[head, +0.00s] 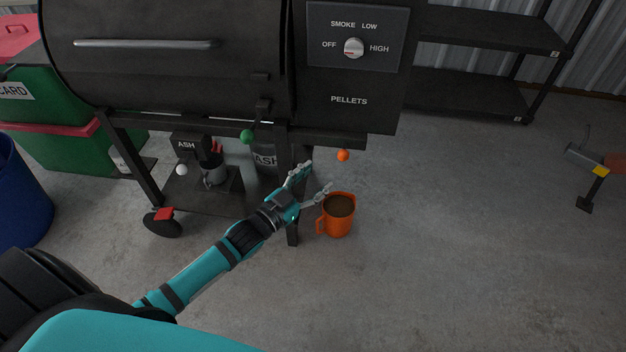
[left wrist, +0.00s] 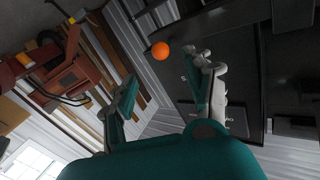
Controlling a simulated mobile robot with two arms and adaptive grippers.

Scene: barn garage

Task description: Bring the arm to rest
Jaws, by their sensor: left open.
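My left arm reaches in from the lower left in the head view. Its gripper (head: 311,181) is open, with its two fingers spread apart and nothing between them. In the left wrist view the same open gripper (left wrist: 165,90) shows a finger on each side. An orange ball (head: 343,156) shows just beyond the fingertips in the head view. An orange ball also shows between and beyond the fingers in the left wrist view (left wrist: 160,50), apart from them. My right gripper is in neither view.
A black pellet grill (head: 180,60) stands close beyond the gripper. An orange mug (head: 340,215) with brown contents is right of the gripper. Black shelves (head: 470,90) stand at the back right, green bins (head: 60,150) at the left. The concrete floor at the right is mostly clear.

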